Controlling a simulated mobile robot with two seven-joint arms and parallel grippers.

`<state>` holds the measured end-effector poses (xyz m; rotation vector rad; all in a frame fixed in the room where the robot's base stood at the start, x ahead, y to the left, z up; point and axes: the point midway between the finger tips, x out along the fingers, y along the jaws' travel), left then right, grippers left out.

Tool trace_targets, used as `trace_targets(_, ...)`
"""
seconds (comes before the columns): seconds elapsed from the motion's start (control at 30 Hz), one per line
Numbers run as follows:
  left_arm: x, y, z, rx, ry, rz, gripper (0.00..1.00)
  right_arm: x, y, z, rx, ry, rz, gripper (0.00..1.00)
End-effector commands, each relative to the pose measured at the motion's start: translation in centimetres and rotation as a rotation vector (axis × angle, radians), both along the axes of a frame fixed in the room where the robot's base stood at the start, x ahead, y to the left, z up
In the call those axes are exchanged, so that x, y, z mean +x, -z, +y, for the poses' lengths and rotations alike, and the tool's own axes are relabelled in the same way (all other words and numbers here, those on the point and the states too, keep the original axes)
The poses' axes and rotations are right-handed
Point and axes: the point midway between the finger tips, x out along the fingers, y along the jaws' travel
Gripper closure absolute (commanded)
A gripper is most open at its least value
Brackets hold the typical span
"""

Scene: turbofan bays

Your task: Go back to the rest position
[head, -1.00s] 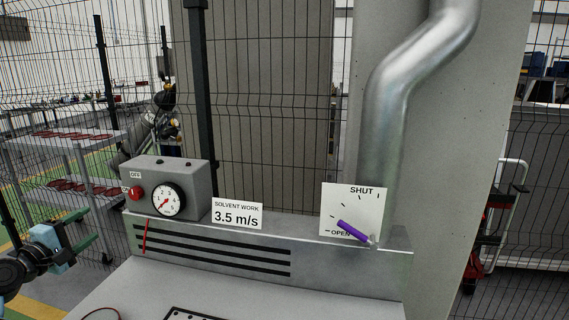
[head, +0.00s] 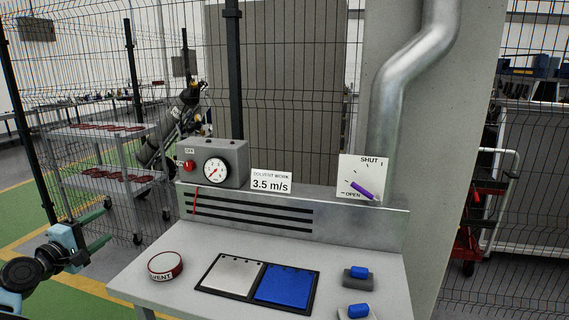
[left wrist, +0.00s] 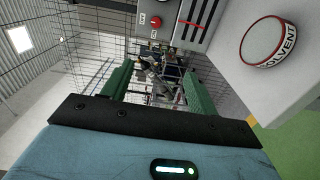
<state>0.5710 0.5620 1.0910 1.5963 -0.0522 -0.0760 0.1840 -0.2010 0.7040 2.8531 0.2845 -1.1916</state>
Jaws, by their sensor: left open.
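My left gripper (head: 92,229) is at the left edge of the head view, left of the bench and apart from it. Its two green fingers are spread with nothing between them; they also show in the left wrist view (left wrist: 158,85). The right gripper is not in view. A grey box with a dial gauge (head: 215,168) and a red button (head: 189,165) stands at the back left of the bench.
The bench (head: 190,240) carries a round SOLVENT tin (head: 165,265), a tray with a white panel (head: 233,274) and a blue panel (head: 286,285), and two blue-topped grey blocks (head: 358,272) (head: 354,312). A sign (head: 271,181) reads 3.5 m/s. A wire fence and a shelf cart (head: 105,165) stand behind.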

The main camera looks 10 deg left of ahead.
Motion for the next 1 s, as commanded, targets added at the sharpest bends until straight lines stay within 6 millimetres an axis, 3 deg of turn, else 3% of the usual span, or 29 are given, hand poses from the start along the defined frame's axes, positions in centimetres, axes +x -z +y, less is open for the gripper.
trace_targets(0.03, -0.3, 3.6, -1.6, 0.045, 0.013, 0.055, 0.41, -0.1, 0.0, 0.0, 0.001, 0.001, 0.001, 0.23)
trace_targets(0.27, -3.3, 14.8, -7.1, 0.315, 0.064, 0.216, 0.41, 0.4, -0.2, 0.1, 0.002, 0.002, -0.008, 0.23)
trace_targets(0.47, -9.0, 24.7, -13.3, 0.592, 0.165, 0.343, 0.41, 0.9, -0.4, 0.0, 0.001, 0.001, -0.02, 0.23)
trace_targets(0.6, -14.4, 30.6, -18.0, 0.79, 0.262, 0.408, 0.41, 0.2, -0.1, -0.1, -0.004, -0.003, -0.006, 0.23)
trace_targets(0.8, -23.6, 36.5, -25.1, 1.066, 0.43, 0.451, 0.41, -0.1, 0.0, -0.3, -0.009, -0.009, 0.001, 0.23)
trace_targets(1.0, -32.8, 38.9, -31.8, 1.318, 0.598, 0.44, 0.41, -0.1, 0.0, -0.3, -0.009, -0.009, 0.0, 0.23)
